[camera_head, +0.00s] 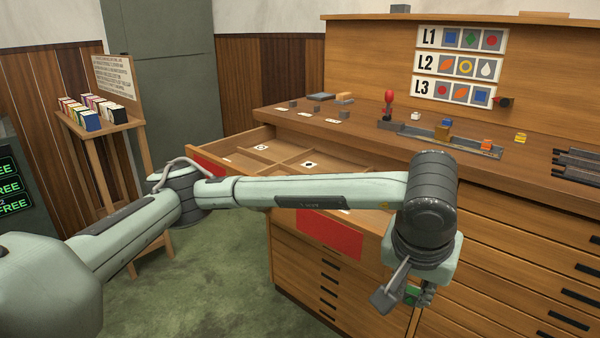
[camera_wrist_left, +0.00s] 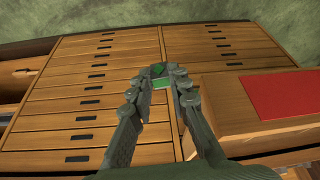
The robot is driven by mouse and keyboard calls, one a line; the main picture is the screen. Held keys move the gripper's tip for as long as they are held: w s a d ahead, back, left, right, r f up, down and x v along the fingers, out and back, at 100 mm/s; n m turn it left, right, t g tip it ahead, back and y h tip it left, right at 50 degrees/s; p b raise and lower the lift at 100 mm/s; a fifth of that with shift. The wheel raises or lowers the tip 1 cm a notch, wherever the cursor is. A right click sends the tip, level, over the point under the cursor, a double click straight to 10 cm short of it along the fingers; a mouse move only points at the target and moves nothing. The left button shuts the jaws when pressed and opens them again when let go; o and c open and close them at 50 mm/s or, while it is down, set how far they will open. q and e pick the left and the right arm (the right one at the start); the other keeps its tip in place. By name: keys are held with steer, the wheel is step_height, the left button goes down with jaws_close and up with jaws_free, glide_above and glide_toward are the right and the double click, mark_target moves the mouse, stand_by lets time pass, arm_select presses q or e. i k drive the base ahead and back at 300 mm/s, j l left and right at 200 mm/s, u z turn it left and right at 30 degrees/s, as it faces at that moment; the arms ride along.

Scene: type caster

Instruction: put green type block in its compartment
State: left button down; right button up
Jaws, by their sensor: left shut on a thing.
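My left gripper (camera_wrist_left: 161,85) is shut on the green type block (camera_wrist_left: 161,84), which shows between its fingertips in the left wrist view. In the head view the left gripper (camera_head: 405,293) points down in front of the cabinet, and a bit of the green block (camera_head: 412,291) shows beside the fingers. The open drawer (camera_head: 240,154) has several compartments, with picture cards visible in some. My left arm crosses in front of the drawer and hides part of it. My right gripper is not in view.
A composing tray (camera_head: 470,147) with small coloured blocks lies on the cabinet top, near a red-handled tool (camera_head: 388,103). A board above carries picture rows L1 (camera_head: 462,39), L2 and L3. A wooden stand (camera_head: 105,130) with small boxes is at the left. Closed drawers fill the cabinet front.

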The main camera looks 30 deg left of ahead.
mark_target(332, 171)
steer(key=k+j+u, duration=0.1)
steer(key=j, duration=0.3)
steer(key=k+j+u, duration=0.1)
steer(key=j, duration=0.3)
steer(key=k+j+u, duration=0.1)
steer(key=j, duration=0.3)
